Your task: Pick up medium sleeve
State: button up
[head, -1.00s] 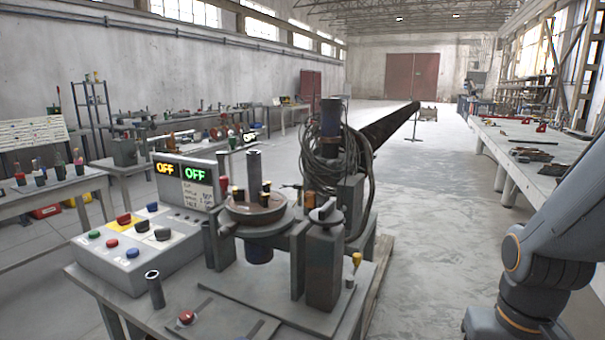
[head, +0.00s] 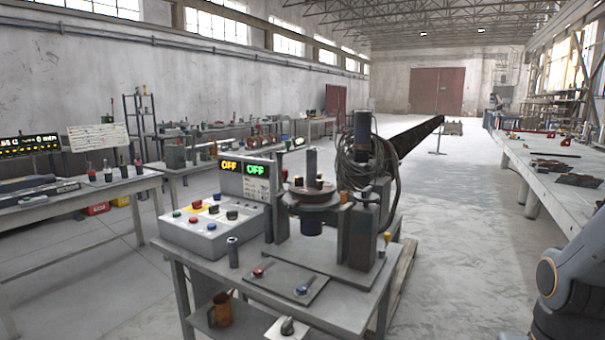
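A short grey hollow sleeve (head: 233,252) stands upright on the near table, in front of the control box. A taller grey cylinder (head: 311,163) stands upright on the round turntable (head: 313,202), beside smaller dark and brass-coloured pieces (head: 319,182). I cannot tell for sure which of these is the medium sleeve. My gripper is out of view. Only a grey and orange link of my arm shows at the right edge, apart from the table.
The control box (head: 207,235) has coloured buttons, and its display (head: 246,180) reads OFF twice. Two levers, red and blue, sit on a plate (head: 285,284) at the table's front. A copper-coloured mug (head: 221,309) is on the lower shelf. The floor (head: 450,260) to the right is clear.

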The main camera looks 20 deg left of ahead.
aim_at(311, 154)
jog(key=u, duration=1.25)
